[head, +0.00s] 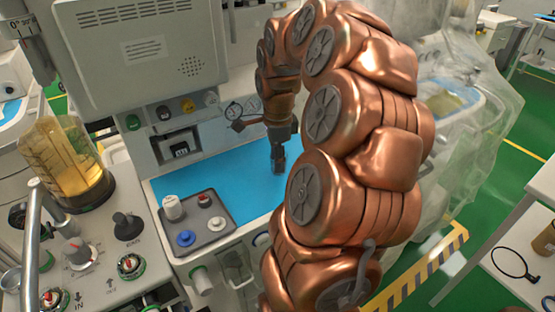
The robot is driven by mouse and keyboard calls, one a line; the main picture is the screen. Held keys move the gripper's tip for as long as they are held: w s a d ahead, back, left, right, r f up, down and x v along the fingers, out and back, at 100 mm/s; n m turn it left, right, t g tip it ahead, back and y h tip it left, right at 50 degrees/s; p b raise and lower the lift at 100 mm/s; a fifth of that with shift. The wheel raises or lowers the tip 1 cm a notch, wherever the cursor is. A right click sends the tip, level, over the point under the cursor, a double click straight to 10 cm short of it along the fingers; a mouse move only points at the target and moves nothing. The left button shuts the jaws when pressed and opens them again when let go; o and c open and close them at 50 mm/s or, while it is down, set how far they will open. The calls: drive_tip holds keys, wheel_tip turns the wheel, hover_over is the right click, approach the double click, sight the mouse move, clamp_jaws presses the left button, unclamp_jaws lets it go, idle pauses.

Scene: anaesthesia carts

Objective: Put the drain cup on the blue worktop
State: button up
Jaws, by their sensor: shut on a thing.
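The blue worktop (225,178) is a flat, bright blue surface on the cart in the middle of the head view. My gripper (278,168) points down over its right part, close to the surface. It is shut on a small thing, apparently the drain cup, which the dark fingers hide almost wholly. I cannot tell whether the held thing touches the worktop. My copper arm covers the worktop's right end.
A grey tray (203,240) with several small knobbed parts occupies the worktop's front left. A jar of yellow liquid (62,165) and a control panel stand at the left. A beige monitor housing (140,45) overhangs the back. The worktop's middle is clear.

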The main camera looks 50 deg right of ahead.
drive_tip(key=shift+f, duration=0.6)
drive_tip(key=shift+f, duration=0.2)
drive_tip(key=o, duration=1)
drive_tip(key=shift+o, duration=0.2)
drive_tip(key=shift+r, duration=0.1)
